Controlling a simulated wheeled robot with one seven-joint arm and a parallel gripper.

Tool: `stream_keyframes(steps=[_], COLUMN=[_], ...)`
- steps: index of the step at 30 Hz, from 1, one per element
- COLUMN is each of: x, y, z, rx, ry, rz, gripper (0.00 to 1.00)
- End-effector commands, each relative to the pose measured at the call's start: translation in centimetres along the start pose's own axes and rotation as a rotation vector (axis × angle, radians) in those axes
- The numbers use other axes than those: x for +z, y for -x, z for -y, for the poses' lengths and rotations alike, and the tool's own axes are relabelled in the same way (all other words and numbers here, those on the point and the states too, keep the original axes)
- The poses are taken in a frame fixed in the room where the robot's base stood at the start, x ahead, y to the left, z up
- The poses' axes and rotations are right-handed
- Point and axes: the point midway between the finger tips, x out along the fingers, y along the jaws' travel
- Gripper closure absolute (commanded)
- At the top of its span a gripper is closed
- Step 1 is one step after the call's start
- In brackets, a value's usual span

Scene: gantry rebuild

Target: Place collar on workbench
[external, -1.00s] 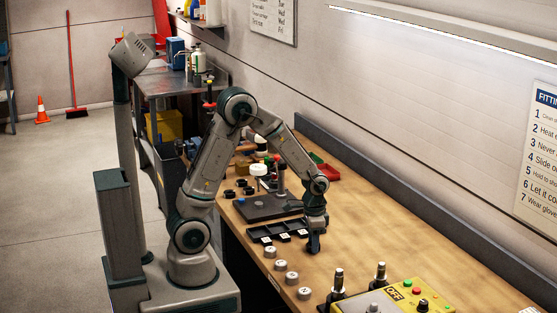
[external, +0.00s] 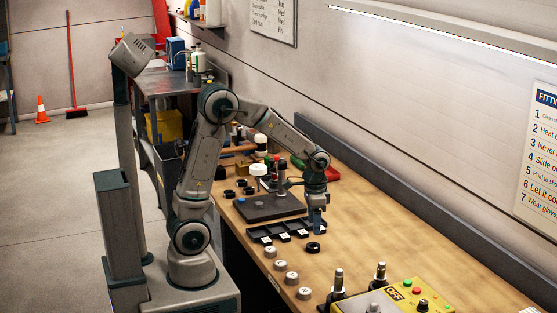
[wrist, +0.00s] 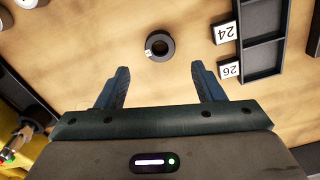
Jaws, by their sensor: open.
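A small black ring-shaped collar (external: 313,247) lies flat on the wooden workbench (external: 400,235), just in front of the black compartment tray. In the wrist view the collar (wrist: 160,46) shows its open centre and a small pale mark, with bare wood around it. My gripper (external: 316,226) is above the bench beside the tray's right end. In the wrist view my gripper (wrist: 160,85) has its two fingers spread apart with nothing between them. The collar is ahead of the fingertips and apart from them.
The black tray (external: 288,229) has numbered white labels; tags 24 (wrist: 225,32) and 26 (wrist: 230,70) show beside it. Several grey discs (external: 280,265) line the bench's front edge. A yellow control box (external: 408,298) stands at the right. The bench's right middle is clear.

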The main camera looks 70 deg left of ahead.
Motion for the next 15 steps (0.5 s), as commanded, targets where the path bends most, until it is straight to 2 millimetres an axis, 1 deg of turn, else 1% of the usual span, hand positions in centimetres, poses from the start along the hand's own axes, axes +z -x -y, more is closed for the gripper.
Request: stream_keyframes(steps=[1,3,6,10,13,15], x=[-0.1,0.0,0.0,0.2,1.1,2.3], y=[1.1,2.2,3.5,4.5,5.3,6.1], z=[0.0,0.0,0.0,0.0,-0.1,-0.2], rx=[-0.001,0.000,0.000,0.000,-0.005,-0.011], ry=[0.000,0.000,0.000,0.002,0.015,0.034], rz=[-0.005,-0.003,-0.002,-0.001,-0.017,-0.037], gripper=[0.38,0.38,0.38,0.38,0.38,0.38])
